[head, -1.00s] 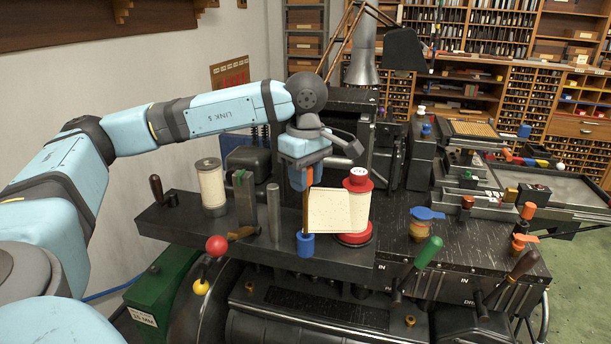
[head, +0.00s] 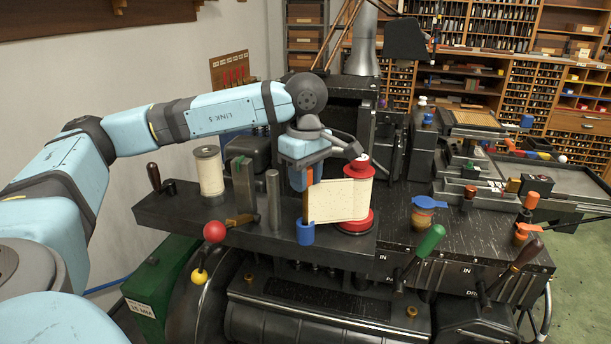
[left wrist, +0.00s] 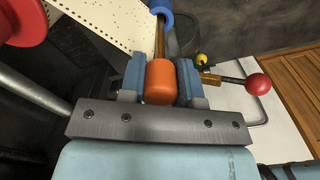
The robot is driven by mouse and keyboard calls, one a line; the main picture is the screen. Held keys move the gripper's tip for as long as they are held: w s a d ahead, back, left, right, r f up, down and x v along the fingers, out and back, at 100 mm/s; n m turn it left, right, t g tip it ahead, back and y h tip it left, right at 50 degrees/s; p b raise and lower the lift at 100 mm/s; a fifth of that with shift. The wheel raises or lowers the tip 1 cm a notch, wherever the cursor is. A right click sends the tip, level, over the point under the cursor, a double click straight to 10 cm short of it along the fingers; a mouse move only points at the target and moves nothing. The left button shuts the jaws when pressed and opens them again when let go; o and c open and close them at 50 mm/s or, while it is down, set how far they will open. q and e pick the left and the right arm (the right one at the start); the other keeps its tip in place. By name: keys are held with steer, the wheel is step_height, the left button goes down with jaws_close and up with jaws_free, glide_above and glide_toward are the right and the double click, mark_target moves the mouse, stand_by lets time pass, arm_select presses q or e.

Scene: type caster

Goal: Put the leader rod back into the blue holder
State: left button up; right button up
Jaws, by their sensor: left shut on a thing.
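The leader rod is a brown shaft (head: 307,204) with an orange end (left wrist: 160,82), upright in the head view. Its pale perforated paper strip (head: 338,201) runs right to a red-ended spool (head: 357,195). My left gripper (head: 302,178) is shut on the orange end, with one blue finger on each side in the left wrist view (left wrist: 160,85). The blue holder (head: 305,233) stands on the dark ledge directly below. The rod's lower end meets the holder's mouth; how deep it sits I cannot tell. The holder also shows in the left wrist view (left wrist: 161,8). My right gripper is out of view.
Left of the rod stand a grey metal post (head: 273,200), a greenish block (head: 243,185) and a cream spool (head: 208,171). A red-knobbed lever (head: 214,231) is at the ledge's front. Green-handled and dark levers (head: 431,240) rise at the right.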

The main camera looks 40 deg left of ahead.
arm_select(q)
steer(key=shift+f+b, duration=0.45)
steer(key=shift+f, duration=0.2)
steer(key=o, duration=1)
steer(key=shift+r+p, duration=1.2)
steer(key=shift+r, duration=0.75)
steer(key=shift+r+p, duration=0.55)
steer(key=shift+r, duration=0.5)
